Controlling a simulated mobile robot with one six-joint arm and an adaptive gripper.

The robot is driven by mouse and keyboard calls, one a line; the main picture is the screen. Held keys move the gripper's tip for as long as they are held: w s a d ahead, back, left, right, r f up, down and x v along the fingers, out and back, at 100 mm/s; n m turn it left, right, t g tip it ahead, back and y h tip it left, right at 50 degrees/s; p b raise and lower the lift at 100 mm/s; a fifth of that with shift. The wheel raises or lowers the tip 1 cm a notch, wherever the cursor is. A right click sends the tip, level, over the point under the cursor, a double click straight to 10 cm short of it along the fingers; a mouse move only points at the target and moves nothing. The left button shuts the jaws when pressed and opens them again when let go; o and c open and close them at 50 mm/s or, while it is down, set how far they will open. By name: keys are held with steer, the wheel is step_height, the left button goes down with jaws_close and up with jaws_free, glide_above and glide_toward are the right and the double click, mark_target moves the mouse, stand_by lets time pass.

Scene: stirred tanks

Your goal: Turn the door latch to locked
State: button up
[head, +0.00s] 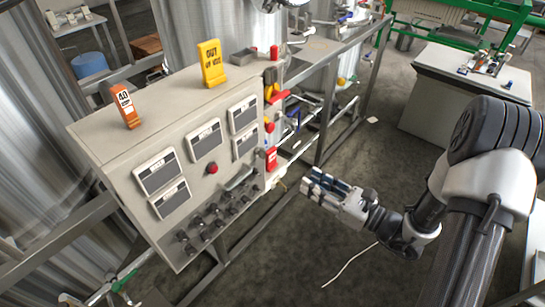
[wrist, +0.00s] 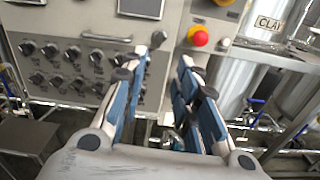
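The control cabinet (head: 140,150) has a front panel with a silver bar handle (head: 240,178), which also shows in the wrist view (wrist: 105,38). A small dark knob (wrist: 159,38) sits near the panel's right edge, right of the handle. It may be the door latch; its marking and turn position are too small to read. My gripper (head: 316,182) is in front and to the right of the cabinet, apart from it. In the wrist view its blue-padded fingers (wrist: 166,62) are open with nothing between them, and the knob appears just beyond the fingertips.
A red emergency button (wrist: 198,36) is right of the knob. Several dark knobs (head: 208,221) line the lower panel. An orange sign (head: 124,106) and a yellow sign (head: 212,64) stand on top. Metal frame rails (head: 320,130) run along the right; floor before the cabinet is mostly clear.

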mark_target(261, 152)
steer(key=b+x, duration=0.2)
steer(key=x, duration=1.3)
steer(key=shift+w+a+b, duration=0.25)
steer(key=shift+b, duration=0.1)
steer(key=shift+c, duration=0.5)
jaws_close()
